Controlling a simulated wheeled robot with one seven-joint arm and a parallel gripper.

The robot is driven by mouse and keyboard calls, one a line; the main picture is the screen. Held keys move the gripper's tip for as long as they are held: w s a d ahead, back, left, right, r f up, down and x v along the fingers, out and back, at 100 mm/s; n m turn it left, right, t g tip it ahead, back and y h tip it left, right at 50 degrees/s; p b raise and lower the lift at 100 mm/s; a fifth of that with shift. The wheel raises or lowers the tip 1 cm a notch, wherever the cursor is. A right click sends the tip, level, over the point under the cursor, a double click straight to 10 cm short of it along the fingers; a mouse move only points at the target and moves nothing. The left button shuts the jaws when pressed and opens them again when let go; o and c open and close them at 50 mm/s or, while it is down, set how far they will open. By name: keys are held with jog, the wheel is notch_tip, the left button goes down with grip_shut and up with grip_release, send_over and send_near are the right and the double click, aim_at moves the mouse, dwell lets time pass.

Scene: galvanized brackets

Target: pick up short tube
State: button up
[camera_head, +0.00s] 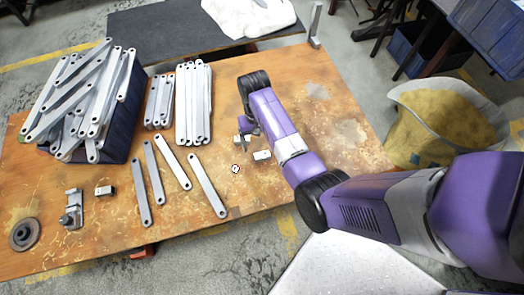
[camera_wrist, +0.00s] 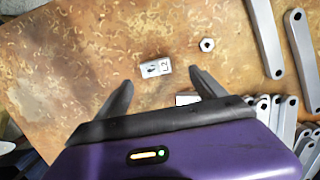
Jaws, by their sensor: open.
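A short silver tube (camera_wrist: 155,67) with dark openings lies on the table in the wrist view, just beyond and between my fingertips. It also shows in the head view (camera_head: 262,155), left of my purple forearm. My gripper (camera_wrist: 162,80) is open and empty above the table, its two dark fingers spread to either side of the tube. In the head view my arm hides most of the gripper.
A hex nut (camera_wrist: 207,45) lies near the tube. Loose flat bars (camera_head: 207,185) and stacked bars (camera_head: 194,105) lie to the left in the head view, beside a heaped dark blue bin (camera_head: 130,105). Another small block (camera_head: 104,190) and a clamp-like part (camera_head: 73,208) lie farther left.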

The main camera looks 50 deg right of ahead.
aim_at(262, 155)
jog(key=f, duration=0.3)
jog(key=s+f+b, duration=0.1)
jog(key=f, duration=0.3)
jog(key=shift+s+f, duration=0.1)
jog(key=shift+s, duration=0.1)
jog(key=c, duration=1.5)
